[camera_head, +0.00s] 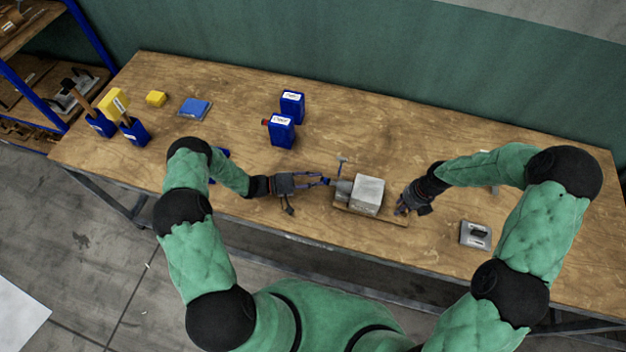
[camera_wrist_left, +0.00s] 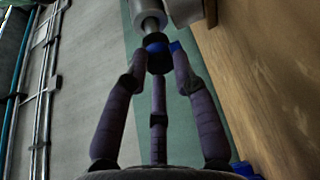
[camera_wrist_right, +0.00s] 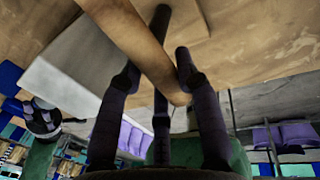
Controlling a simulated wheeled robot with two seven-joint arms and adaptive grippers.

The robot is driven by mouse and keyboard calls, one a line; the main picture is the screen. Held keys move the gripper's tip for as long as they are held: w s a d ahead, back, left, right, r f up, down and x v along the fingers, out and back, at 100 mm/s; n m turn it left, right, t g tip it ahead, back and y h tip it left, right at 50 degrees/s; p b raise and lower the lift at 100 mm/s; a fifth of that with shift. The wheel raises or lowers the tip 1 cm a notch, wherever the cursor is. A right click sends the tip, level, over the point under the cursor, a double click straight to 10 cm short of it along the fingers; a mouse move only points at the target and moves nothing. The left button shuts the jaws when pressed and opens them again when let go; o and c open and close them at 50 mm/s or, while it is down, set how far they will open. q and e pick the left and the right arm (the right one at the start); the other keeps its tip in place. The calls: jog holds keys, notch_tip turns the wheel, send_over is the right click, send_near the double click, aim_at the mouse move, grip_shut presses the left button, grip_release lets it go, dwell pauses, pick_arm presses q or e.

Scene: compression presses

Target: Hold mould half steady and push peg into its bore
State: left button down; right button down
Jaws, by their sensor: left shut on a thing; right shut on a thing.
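The mould half looks like a pale grey block (camera_head: 370,190) on a narrow wooden board (camera_head: 388,217) near the front edge of the bench. A grey cylinder (camera_head: 343,187) sits at the block's left side. My left gripper (camera_head: 327,182) is shut on a thin peg-like piece with a dark blue collar (camera_wrist_left: 156,42). In the left wrist view its metal shaft (camera_wrist_left: 150,23) meets the grey cylinder (camera_wrist_left: 146,6); how deep it sits is hidden. My right gripper (camera_head: 402,207) is shut on the board's right end, which shows between its fingers in the right wrist view (camera_wrist_right: 140,45).
A T-shaped handle (camera_head: 342,161) rises just behind the cylinder. Two blue canisters (camera_head: 282,131) stand farther back. A grey plate with a dark handle (camera_head: 475,235) lies to the right. Blue holders and yellow items (camera_head: 113,103) stand at the far left. The bench's (camera_head: 430,130) back middle is clear.

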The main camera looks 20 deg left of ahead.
pick_arm(q)
jog(key=shift+d, duration=1.25)
jog(key=c, duration=0.9)
grip_release()
jog(key=v, duration=1.2)
jog(key=shift+a, duration=0.1)
